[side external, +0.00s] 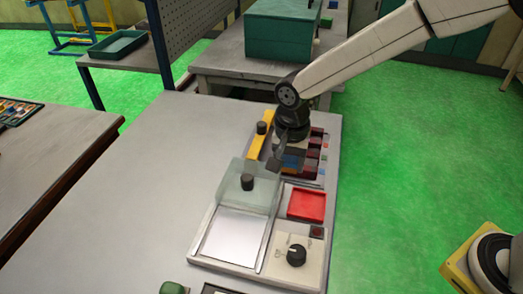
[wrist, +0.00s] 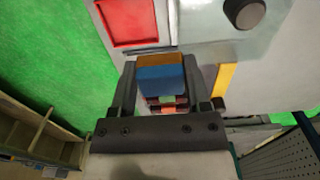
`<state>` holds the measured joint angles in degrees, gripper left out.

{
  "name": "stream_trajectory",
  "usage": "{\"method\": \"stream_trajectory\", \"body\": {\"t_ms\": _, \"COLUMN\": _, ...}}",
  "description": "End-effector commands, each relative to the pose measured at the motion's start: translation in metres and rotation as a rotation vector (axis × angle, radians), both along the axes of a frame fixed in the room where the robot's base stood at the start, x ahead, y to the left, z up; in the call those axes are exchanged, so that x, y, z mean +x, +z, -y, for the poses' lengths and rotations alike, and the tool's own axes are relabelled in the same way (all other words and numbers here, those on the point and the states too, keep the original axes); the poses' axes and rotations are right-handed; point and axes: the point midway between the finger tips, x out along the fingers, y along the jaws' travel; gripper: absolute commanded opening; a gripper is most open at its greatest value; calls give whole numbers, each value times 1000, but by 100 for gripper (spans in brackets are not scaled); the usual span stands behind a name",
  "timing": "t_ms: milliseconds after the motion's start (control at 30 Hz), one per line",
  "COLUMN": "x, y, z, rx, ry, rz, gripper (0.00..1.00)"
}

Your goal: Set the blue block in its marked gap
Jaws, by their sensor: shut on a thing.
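The blue block (wrist: 160,80) sits between the two fingers of my gripper (wrist: 160,66) in the wrist view, with a brown-orange face along its upper edge. My gripper is shut on it. In the side view, the blue block (side external: 292,161) shows small and partly hidden under my gripper (side external: 287,157), over the far part of the fixture board. A row of dark red blocks (side external: 314,144) stands just right of it, with small red and green marks beside them. I cannot tell which gap is the marked one, or whether the blue block touches the board.
A red square tray (side external: 307,204) lies nearer on the board. To its left is a clear cover (side external: 233,192) with a black knob (side external: 247,182). A yellow bar (side external: 257,146) stands left of my gripper. A black dial (side external: 297,255) is at the front. The table's left side is clear.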

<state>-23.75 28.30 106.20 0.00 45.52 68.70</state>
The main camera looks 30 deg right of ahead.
Motion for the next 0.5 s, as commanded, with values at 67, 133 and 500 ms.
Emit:
{"method": "stream_trajectory", "body": {"t_ms": 67, "x": 22, "y": -7, "z": 20, "rx": 0, "ry": -8, "rz": -1, "gripper": 2}}
{"method": "stream_trajectory", "body": {"t_ms": 133, "x": 39, "y": -12, "z": 36, "rx": 0, "ry": -8, "rz": -1, "gripper": 2}}
{"method": "stream_trajectory", "body": {"t_ms": 500, "x": 86, "y": -31, "z": 96, "rx": 0, "ry": -2, "rz": 0, "gripper": 2}}
